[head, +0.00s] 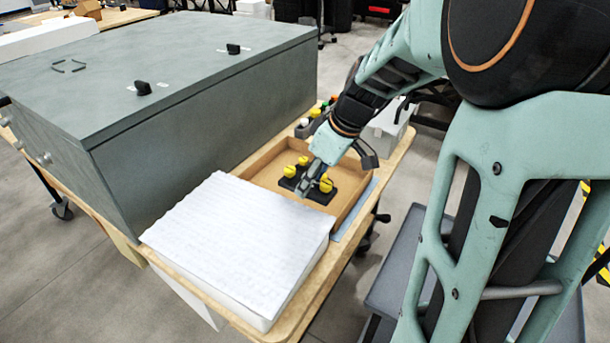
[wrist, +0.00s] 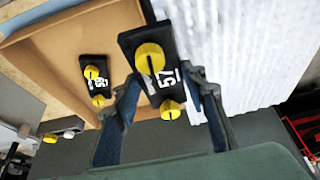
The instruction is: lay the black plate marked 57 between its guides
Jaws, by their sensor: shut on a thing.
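The black plate marked 57 (wrist: 166,82) is in my gripper (wrist: 160,88); in the wrist view, one finger is at each long side. It has a large yellow knob at one end and a smaller one at the other. In the head view, my gripper (head: 307,186) reaches down over the cardboard tray, with the dark plate (head: 319,196) at its tips. I cannot tell whether the plate is clear of the tray floor. A second black plate with yellow knobs (wrist: 95,72) lies in the tray; its number is hard to read. I cannot clearly make out the guides.
The cardboard tray (head: 259,167) has low walls. A white ribbed block (head: 235,235) lies in front of it. Small coloured items (head: 315,113) stand behind the tray.

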